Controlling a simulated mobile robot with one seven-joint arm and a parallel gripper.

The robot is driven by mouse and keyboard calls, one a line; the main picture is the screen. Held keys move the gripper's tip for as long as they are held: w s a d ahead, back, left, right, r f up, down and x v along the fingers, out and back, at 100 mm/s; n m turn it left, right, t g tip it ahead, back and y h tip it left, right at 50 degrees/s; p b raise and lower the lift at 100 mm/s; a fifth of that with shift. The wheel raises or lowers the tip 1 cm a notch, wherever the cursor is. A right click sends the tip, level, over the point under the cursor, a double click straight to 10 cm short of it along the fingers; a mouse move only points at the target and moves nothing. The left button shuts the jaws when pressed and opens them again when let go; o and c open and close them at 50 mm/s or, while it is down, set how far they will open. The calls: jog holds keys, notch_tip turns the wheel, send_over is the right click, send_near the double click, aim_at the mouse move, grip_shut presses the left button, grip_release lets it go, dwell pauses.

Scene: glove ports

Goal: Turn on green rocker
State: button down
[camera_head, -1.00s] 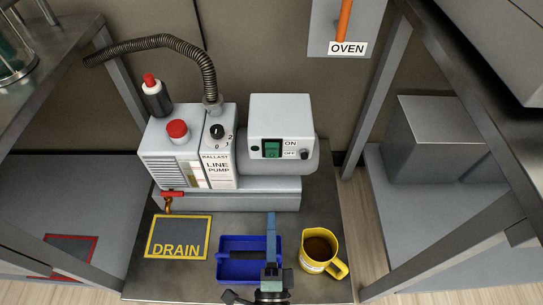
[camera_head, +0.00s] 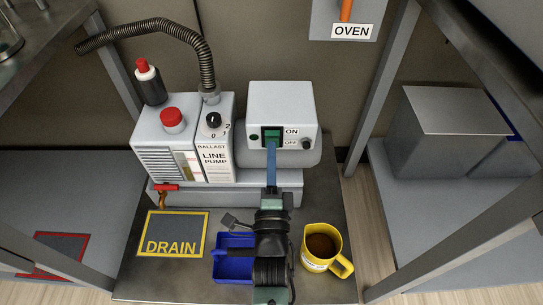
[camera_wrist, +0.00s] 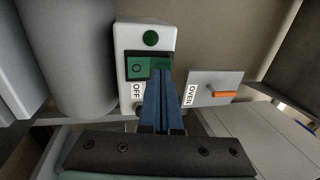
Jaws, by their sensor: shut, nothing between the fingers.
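The green rocker (camera_head: 272,133) is on the front of the white box (camera_head: 281,103) on the pump, beside the ON and OFF labels. In the wrist view the rocker (camera_wrist: 138,68) shows its "O" mark, and its right part is hidden behind my fingers. My gripper (camera_head: 271,146) is shut and empty, its blue fingers pointing at the lower part of the rocker. In the wrist view the fingertips (camera_wrist: 162,76) overlap the rocker's edge. I cannot tell whether they touch it.
A black knob (camera_head: 307,144) sits right of the labels. The pump body (camera_head: 185,145) with its red cap is at the left. A blue tray (camera_head: 231,268), a yellow mug (camera_head: 322,246) and the DRAIN plate (camera_head: 175,232) lie in front. The OVEN plate (camera_head: 340,18) is behind.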

jog(key=shift+w+r, duration=0.1)
jog(key=shift+w, duration=0.35)
jog(key=p, duration=0.2)
jog(key=r+g+p, duration=0.1)
jog(key=p, duration=0.1)
jog(key=shift+w+r+p, duration=0.3)
jog(key=shift+f+b, duration=0.45)
jog(key=shift+b, duration=0.05)
